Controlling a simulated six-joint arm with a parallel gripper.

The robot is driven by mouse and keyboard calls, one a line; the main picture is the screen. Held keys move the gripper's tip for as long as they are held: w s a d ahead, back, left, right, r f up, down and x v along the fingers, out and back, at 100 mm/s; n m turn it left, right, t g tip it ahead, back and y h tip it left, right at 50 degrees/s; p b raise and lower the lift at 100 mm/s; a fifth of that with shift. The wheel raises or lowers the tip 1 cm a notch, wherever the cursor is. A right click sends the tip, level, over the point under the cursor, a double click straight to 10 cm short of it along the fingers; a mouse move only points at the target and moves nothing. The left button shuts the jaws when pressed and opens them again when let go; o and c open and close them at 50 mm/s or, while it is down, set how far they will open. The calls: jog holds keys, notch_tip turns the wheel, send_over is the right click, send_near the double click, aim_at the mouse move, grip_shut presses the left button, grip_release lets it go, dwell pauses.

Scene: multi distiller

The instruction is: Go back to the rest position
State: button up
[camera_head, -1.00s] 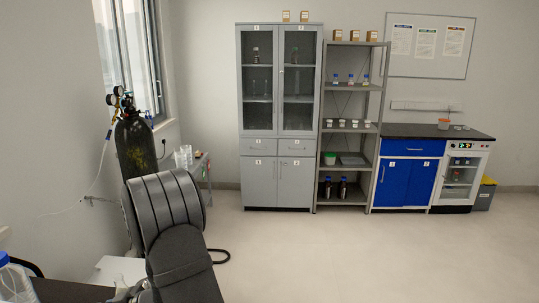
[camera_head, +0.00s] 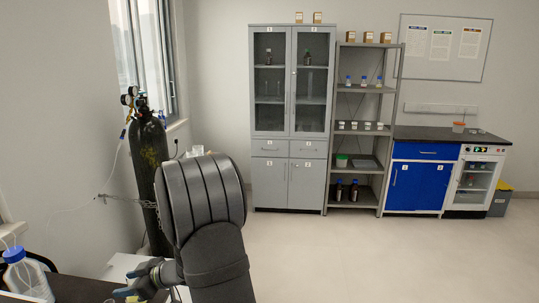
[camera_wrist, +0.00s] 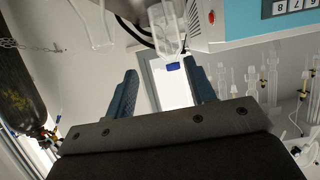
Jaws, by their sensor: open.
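My gripper (camera_head: 138,283) shows at the bottom left of the head view, at the end of my dark arm, low over the white surface. In the wrist view my gripper (camera_wrist: 162,85) has its two blue-grey fingers spread apart, with nothing held between them. A clear bottle with a blue cap (camera_wrist: 167,30) shows upside down beyond the fingertips, apart from them. A white panel (camera_wrist: 170,92) lies behind the gap between the fingers.
A blue-capped bottle (camera_head: 25,278) stands on the dark bench (camera_head: 82,291). A black gas cylinder (camera_head: 148,160) stands by the wall. A device with a display (camera_wrist: 265,22) and clear glassware (camera_wrist: 271,75) appear in the wrist view. The floor (camera_head: 340,255) right of my arm is clear.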

jog(key=s+a+r+n+g, duration=0.2)
jog(key=s+r, duration=0.3)
jog(key=s, duration=0.5)
jog(key=s+a+r+n+g+h, duration=0.1)
jog(key=s+a+r+n+g, duration=0.1)
jog(key=s+r, duration=0.4)
jog(key=s+a+r+n+g, duration=0.2)
jog(key=s+a+r, duration=0.2)
jog(key=s, duration=1)
notch_tip(320, 180, up, 2)
jog(key=shift+a+g+h, duration=0.15)
jog(key=shift+g+h, duration=0.15)
jog(key=shift+h, duration=0.1)
jog(key=shift+c, duration=0.4)
